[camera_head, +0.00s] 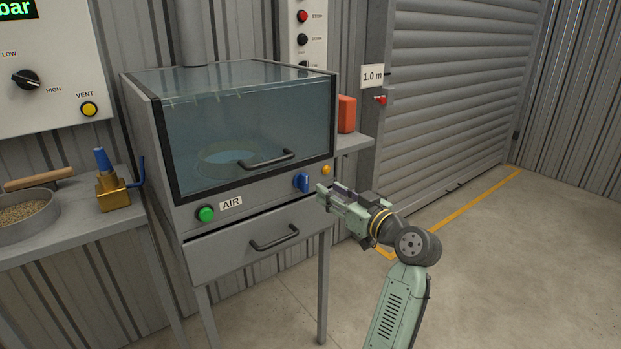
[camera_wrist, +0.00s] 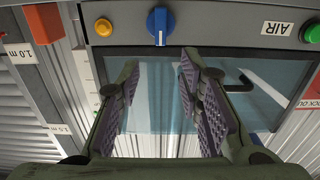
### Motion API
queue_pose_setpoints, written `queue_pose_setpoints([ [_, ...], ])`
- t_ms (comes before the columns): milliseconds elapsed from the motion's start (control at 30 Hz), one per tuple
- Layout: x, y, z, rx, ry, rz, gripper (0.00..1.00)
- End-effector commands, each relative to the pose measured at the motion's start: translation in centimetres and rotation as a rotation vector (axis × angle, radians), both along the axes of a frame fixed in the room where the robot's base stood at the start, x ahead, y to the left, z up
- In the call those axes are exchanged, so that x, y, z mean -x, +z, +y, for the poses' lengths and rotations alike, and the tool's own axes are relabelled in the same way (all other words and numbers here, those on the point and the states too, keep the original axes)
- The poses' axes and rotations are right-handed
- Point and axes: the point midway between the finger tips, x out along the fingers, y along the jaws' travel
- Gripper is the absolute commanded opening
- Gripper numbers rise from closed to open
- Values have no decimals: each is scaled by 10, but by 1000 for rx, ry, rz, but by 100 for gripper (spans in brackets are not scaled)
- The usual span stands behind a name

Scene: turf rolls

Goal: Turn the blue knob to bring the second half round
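The blue knob (camera_head: 301,182) is on the lower right front of the grey cabinet (camera_head: 262,205). In the wrist view the blue knob (camera_wrist: 160,24) is at the top centre, with a white mark on it. My gripper (camera_head: 328,193) is just right of the knob in the head view, apart from it. In the wrist view my gripper (camera_wrist: 160,75) is open with nothing between its fingers, and the knob lies beyond the fingertips. Through the tinted glass cover (camera_head: 250,130), a round ring-like thing (camera_head: 228,160) shows dimly inside.
A green AIR button (camera_head: 206,214) and an orange button (camera_head: 325,170) are on the same panel. The cover handle (camera_head: 267,160) and drawer handle (camera_head: 274,237) stick out. A brass valve (camera_head: 112,188) and a pan (camera_head: 25,215) stand on the left shelf. The floor at right is free.

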Motion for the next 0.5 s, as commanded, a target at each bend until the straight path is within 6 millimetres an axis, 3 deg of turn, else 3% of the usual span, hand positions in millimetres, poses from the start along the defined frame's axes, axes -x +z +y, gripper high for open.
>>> queue_pose_setpoints([
  [300, -49, 3, 38, -2, 3, 3, 33],
  [500, -69, 1, 52, -1, 1, 2, 33],
])
